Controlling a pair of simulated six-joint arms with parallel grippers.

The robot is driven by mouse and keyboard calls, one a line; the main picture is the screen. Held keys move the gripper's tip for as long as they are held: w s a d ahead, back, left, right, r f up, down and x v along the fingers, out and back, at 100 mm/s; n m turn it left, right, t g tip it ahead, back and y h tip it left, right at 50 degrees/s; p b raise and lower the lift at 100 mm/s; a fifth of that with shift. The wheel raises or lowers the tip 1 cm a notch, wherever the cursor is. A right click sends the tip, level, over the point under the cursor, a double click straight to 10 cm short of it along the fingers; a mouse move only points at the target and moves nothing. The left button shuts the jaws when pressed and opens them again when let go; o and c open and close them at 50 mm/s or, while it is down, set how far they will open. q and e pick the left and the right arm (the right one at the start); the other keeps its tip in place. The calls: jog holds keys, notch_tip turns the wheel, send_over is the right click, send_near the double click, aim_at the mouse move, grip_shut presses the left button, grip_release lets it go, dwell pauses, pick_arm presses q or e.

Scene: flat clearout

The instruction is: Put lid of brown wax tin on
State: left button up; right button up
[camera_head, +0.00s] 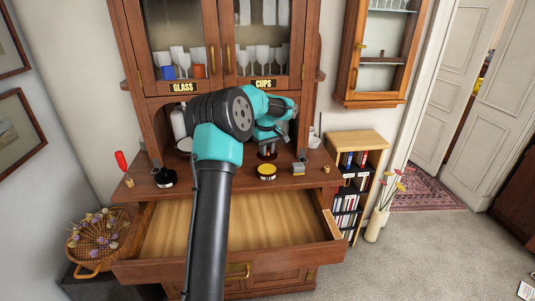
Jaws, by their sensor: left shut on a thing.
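My left arm reaches up the middle of the head view and bends right at its wrist. Its gripper (267,141) is shut, low over the back of the cabinet counter. A small dark brown thing (267,154) shows right under the fingers; it may be the brown wax tin or its lid, but I cannot tell which. A round dark tin with a yellow top (266,172) stands on the counter in front of it. A black round tin (165,178) stands at the counter's left. My right gripper is not in view.
An open, empty drawer (270,228) juts out below the counter. A red-handled tool (122,163) stands at the left end. A small grey and yellow block (298,169) and a small brown item (326,169) are at the right. Glass-doored shelves (223,85) rise behind.

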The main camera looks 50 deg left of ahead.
aim_at(267, 168)
pick_arm(q)
jog(key=shift+f, duration=0.1)
jog(key=shift+f, duration=2.45)
jog(key=shift+f, duration=0.6)
jog(key=o, duration=1)
notch_tip(267, 168, up, 18)
jog(key=shift+f, duration=0.25)
dwell(0.7)
